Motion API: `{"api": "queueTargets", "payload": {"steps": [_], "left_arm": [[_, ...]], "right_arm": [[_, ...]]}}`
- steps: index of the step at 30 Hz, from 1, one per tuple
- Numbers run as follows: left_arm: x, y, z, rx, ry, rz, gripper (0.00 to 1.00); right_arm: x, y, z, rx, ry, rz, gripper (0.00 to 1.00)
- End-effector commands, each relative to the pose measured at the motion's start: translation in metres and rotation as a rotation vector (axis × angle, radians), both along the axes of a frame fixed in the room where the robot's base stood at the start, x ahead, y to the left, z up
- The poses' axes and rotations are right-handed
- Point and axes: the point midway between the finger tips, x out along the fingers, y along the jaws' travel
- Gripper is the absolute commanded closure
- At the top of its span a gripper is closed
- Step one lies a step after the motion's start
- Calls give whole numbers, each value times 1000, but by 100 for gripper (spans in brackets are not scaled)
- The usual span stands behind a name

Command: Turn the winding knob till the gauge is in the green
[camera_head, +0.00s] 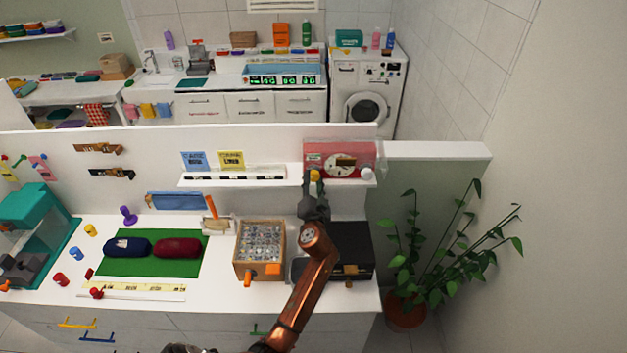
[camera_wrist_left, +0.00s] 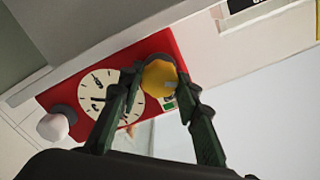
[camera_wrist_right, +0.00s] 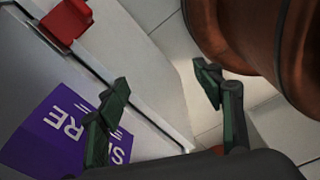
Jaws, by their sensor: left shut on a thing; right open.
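A red box (camera_head: 312,150) with a round cream dial stands on the wall shelf. It also shows in the left wrist view (camera_wrist_left: 158,45), with the dial (camera_wrist_left: 97,92) partly covered by a finger. A yellow knob (camera_wrist_left: 158,78) sits at one end of the box, and a white knob (camera_wrist_left: 52,128) at the other. My left gripper (camera_head: 315,181) is shut on the yellow knob, one finger on each side. A small patch with green (camera_wrist_left: 170,105) shows beside the knob; its reading is too small to tell. My right gripper (camera_wrist_right: 163,82) is open and empty, low beside a drawer front.
Below on the counter are a wooden crate (camera_head: 237,250), a black case (camera_head: 352,240) and a green mat (camera_head: 130,266). In the right wrist view, a red handle (camera_wrist_right: 66,20) and purple label (camera_wrist_right: 60,125) are near.

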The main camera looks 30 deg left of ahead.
Motion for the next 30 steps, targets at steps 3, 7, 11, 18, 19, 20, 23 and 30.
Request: {"api": "queueTargets", "payload": {"steps": [3, 7, 11, 18, 19, 20, 23, 30], "left_arm": [[0, 0, -1, 96, 62, 0, 93], [0, 0, 0, 201, 126, 0, 93], [0, 0, 0, 307, 190, -2, 93], [0, 0, 0, 501, 311, -1, 93], [0, 0, 0, 526, 326, -1, 93], [0, 0, 0, 550, 341, -2, 93], [0, 0, 1, 631, 390, -2, 93], [0, 0, 1, 826, 509, -3, 93]], "right_arm": [[0, 0, 4, 0, 0, 0, 39], [0, 0, 8, 0, 0, 0, 39], [0, 0, 12, 0, -1, 0, 39], [1, 0, 22, 0, -1, 0, 39], [1, 0, 23, 0, -1, 0, 39], [1, 0, 25, 0, -1, 0, 39], [1, 0, 30, 0, -1, 0, 39], [1, 0, 42, 0, -1, 0, 39]]}}
